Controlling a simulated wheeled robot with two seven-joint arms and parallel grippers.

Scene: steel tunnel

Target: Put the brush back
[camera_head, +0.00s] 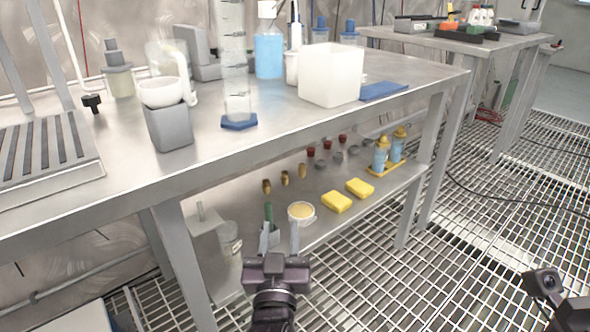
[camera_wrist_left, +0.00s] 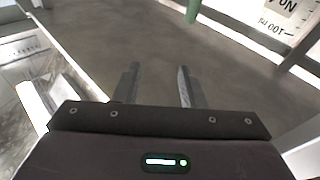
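My left gripper (camera_head: 279,238) is in front of the lower shelf. Its two fingers are apart with nothing between them; the left wrist view also shows them open and empty (camera_wrist_left: 157,86). A slim green upright piece (camera_head: 268,212) stands just beyond the left finger in the head view, and a green piece (camera_wrist_left: 192,10) shows at the top of the left wrist view. It may be the brush handle, but I cannot make out bristles. A dark part of my right arm (camera_head: 556,298) shows at the lower right; its fingers are not clear.
The lower shelf (camera_head: 345,222) holds a white tub (camera_head: 301,212), yellow sponges (camera_head: 338,202) and blue-and-yellow bottles (camera_head: 381,155). A table leg (camera_head: 186,265) stands left of my gripper.

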